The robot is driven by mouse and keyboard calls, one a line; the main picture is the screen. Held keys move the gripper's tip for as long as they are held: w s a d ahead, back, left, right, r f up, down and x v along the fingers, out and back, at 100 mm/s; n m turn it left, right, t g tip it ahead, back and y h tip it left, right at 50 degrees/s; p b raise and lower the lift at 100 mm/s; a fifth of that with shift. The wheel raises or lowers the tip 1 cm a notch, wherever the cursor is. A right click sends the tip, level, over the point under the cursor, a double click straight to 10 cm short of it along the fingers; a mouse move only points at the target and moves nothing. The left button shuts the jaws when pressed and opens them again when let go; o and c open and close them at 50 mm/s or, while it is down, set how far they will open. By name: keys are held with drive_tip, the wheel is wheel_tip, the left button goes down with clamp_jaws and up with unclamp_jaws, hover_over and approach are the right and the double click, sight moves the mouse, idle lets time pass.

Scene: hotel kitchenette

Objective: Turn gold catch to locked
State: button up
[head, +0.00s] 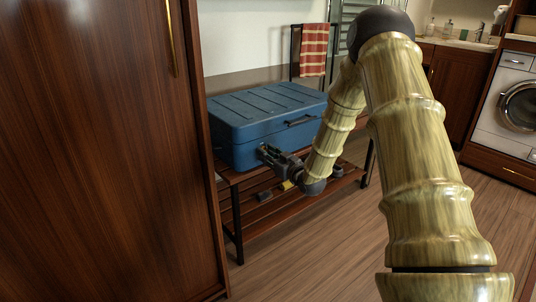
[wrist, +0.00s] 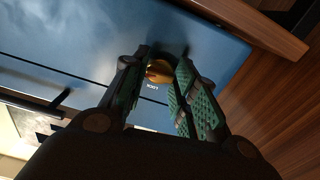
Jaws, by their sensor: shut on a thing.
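The gold catch (wrist: 158,71) is on the front face of a blue case (head: 236,122). A small printed word, which seems to read LOCK, shows just below the catch in the wrist view. My gripper (head: 265,150) reaches the case's front face near its left end. In the wrist view my gripper (wrist: 162,78) has its two green-padded fingers either side of the catch, shut on it. The fingers hide the catch in the head view. The catch's exact angle is hard to tell. The case's lid is down.
The case stands on a slatted wooden bench (head: 262,213) with dark legs. Small items lie on the lower shelf. A tall wooden cabinet (head: 100,150) is close on the left. A red striped towel (head: 313,50) hangs behind. The floor to the right is clear.

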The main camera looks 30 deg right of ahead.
drive_tip(key=shift+n+p, duration=3.35)
drive_tip(key=shift+n, duration=5.15)
drive_tip(key=o, duration=1)
drive_tip(key=shift+s+d, duration=0.1)
drive_tip(key=shift+s, duration=0.05)
drive_tip(key=s, duration=1.1)
drive_tip(key=shift+s+d, duration=0.35)
drive_tip(key=shift+d, duration=0.1)
